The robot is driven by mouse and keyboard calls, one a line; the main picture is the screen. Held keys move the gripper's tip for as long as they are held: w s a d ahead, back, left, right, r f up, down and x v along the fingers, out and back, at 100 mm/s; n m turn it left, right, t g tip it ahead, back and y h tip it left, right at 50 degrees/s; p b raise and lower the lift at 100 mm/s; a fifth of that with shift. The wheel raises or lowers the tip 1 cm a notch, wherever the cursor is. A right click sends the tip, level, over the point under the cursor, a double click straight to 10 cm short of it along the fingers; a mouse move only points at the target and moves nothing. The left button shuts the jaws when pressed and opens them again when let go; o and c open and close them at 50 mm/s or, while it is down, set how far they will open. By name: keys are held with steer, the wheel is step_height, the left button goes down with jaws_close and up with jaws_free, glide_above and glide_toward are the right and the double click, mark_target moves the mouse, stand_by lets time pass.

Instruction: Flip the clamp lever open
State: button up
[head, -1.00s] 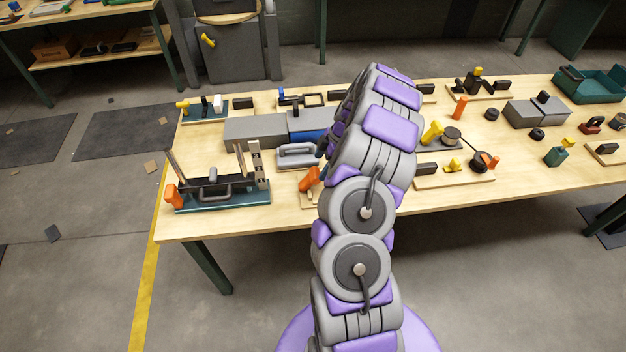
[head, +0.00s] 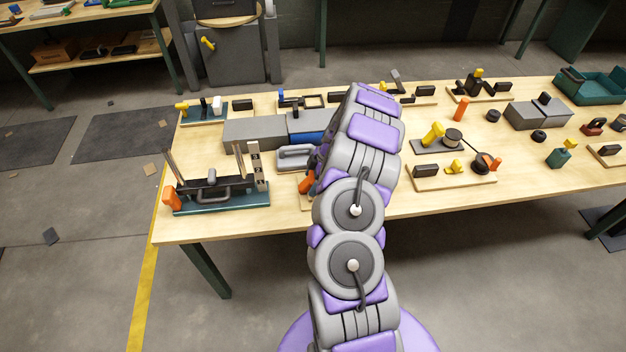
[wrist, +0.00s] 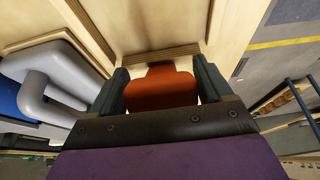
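The orange lever handle (wrist: 160,88) lies between the two dark green fingers of my gripper (wrist: 161,74) in the wrist view. The fingers stand apart, one on each side of the handle, very close to its edges. I cannot tell whether they touch it. In the head view the orange handle (head: 306,182) shows only in part at the left edge of my arm, near the front of the table. My gripper is hidden behind my arm there. The rest of the clamp is mostly hidden.
A grey block with a looped handle (head: 296,156) stands just behind the orange handle. A teal-based fixture with upright posts (head: 222,203) is to the left on the wooden table (head: 450,197). A board with black and yellow parts (head: 452,178) lies to the right.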

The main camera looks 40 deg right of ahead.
mark_target(303, 185)
steer(key=c, duration=1.2)
steer(key=shift+r, duration=0.1)
steer(key=shift+r, duration=0.1)
steer(key=p, duration=0.1)
steer(key=h+p, duration=0.1)
steer(key=shift+w+a+r+g+p, duration=0.15)
steer(key=shift+a+r+g+p, duration=0.15)
steer(key=shift+g, duration=0.1)
steer(key=h+p, duration=0.1)
steer(key=g+h+p, duration=0.1)
steer(key=p, duration=0.1)
steer(key=shift+w+a+r, duration=0.3)
steer(key=shift+r, duration=0.05)
steer(key=shift+w+a+g+h+p, duration=0.2)
steer(key=shift+a+g+h+p, duration=0.1)
steer(key=shift+h+p, duration=0.45)
steer(key=shift+w+a+f+g+h+p, duration=0.1)
steer(key=shift+w+a+g+h+p, duration=0.15)
steer(key=shift+a+g+h+p, duration=0.35)
steer(key=shift+d+h, duration=0.15)
steer(key=shift+h, duration=0.1)
